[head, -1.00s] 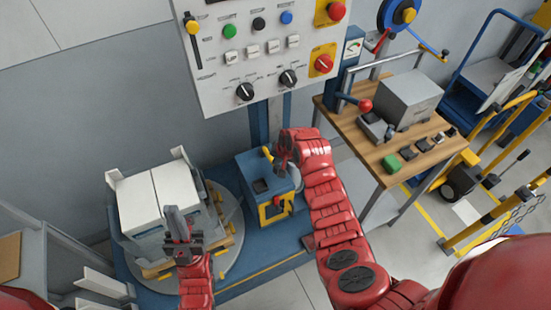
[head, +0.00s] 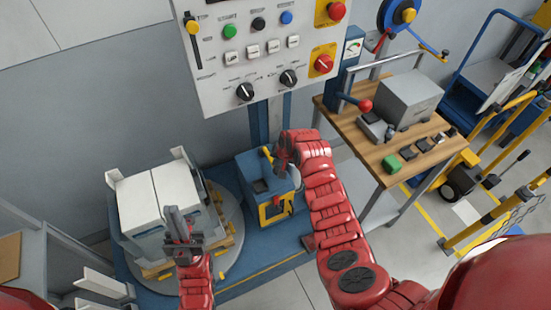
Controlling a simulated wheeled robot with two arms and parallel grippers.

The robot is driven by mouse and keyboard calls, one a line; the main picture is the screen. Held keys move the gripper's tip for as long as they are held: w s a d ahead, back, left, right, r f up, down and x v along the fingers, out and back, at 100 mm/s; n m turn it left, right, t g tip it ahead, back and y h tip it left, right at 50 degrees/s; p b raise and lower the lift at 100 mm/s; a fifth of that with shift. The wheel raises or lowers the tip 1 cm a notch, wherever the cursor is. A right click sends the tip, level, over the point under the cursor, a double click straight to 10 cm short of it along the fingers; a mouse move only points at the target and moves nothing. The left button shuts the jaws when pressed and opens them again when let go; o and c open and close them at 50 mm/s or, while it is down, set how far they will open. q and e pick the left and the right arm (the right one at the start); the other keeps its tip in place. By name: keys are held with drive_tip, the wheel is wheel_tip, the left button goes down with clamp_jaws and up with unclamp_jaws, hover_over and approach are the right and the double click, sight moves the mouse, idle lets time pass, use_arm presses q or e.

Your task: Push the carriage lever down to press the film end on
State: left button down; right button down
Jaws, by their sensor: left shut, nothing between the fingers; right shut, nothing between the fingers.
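The blue carriage (head: 254,193) stands low on the mast, right of the wrapped load (head: 145,204). A yellow lever (head: 267,154) sticks up at its back edge. My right gripper (head: 284,161) is shut and empty, just right of the lever and over the carriage's back right corner. I cannot tell whether it touches the lever. My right gripper and wrist hide part of the carriage. My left gripper (head: 175,213) is shut and empty, in front of the load. I cannot make out the film end.
The load sits on a pallet on a round turntable (head: 233,232). A control panel (head: 265,65) hangs above the carriage. A wooden-topped bench (head: 385,151) with a grey box (head: 408,97) and a red-knobbed lever (head: 365,105) stands right of my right arm.

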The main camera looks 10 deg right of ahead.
drive_tip(key=shift+w+a+r+p, duration=0.1)
drive_tip(key=shift+w+r, duration=0.2)
drive_tip(key=shift+r, duration=0.4)
drive_tip(key=shift+w+a+r+p, duration=0.1)
drive_tip(key=shift+w+r, duration=0.15)
drive_tip(key=shift+r, duration=0.45)
drive_tip(key=shift+w+a+r+p, duration=0.1)
drive_tip(key=shift+w+r, duration=0.2)
drive_tip(key=shift+r, duration=0.5)
drive_tip(key=shift+w, duration=0.1)
wheel_tip(320, 180, up, 5)
hover_over(272, 160)
drive_tip(key=shift+f, duration=0.2)
